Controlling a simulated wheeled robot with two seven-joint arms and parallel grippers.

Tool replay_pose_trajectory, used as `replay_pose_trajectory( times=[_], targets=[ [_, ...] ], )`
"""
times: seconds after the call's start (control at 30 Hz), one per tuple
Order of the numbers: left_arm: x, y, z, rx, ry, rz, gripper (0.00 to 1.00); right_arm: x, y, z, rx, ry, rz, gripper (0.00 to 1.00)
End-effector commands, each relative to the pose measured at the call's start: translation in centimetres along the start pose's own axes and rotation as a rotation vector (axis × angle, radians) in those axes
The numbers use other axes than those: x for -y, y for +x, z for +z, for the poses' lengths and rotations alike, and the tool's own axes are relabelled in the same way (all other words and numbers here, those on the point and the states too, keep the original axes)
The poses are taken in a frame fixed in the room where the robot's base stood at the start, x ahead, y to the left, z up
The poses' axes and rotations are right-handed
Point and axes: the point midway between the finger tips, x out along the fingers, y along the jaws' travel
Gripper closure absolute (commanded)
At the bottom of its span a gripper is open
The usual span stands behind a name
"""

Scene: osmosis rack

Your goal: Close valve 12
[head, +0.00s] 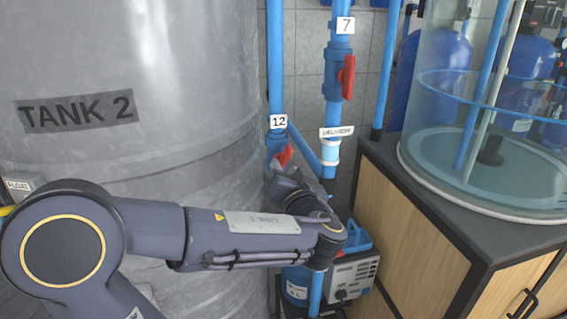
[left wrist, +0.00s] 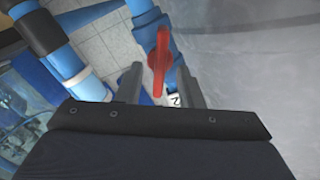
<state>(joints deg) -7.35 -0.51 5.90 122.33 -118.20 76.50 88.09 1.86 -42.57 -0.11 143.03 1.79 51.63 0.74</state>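Valve 12 is on a blue vertical pipe, with a white "12" label (head: 278,121) above it in the head view. Its red handle (head: 285,156) shows there as a short slanted piece, partly hidden by my left gripper (head: 287,180). In the left wrist view the red handle (left wrist: 158,60) lies between the two grey fingers of my left gripper (left wrist: 159,72). The fingers are apart, with a visible gap on each side of the handle. Part of the label (left wrist: 174,100) shows behind the fingers. My right gripper is not in view.
Valve 7's red handle (head: 347,77) is on the pipe to the right. The grey Tank 2 (head: 150,60) stands close on the left. A wooden cabinet (head: 400,240) with a clear tank (head: 480,130) stands right. A pump unit (head: 352,272) sits below.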

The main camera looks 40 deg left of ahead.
Motion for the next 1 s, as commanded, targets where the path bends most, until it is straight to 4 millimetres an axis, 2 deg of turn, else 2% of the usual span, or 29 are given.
replay_pose_trajectory(
  times=[0.1,0.2,0.5,0.77,1.0],
  targets=[
    [0.1,1.5,-0.1,0.002,0.001,-0.002,0.66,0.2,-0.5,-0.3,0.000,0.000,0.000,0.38],
    [0.0,2.2,0.0,0.001,0.000,-0.001,0.66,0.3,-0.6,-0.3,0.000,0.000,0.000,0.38],
    [0.0,2.4,0.1,0.001,0.000,0.000,0.66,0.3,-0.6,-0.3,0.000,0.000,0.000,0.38],
    [0.0,2.4,0.0,0.001,0.000,0.000,1.00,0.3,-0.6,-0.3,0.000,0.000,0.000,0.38],
    [-0.1,2.4,0.1,0.001,0.006,0.000,1.00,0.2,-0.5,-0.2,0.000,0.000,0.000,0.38]
  ],
)
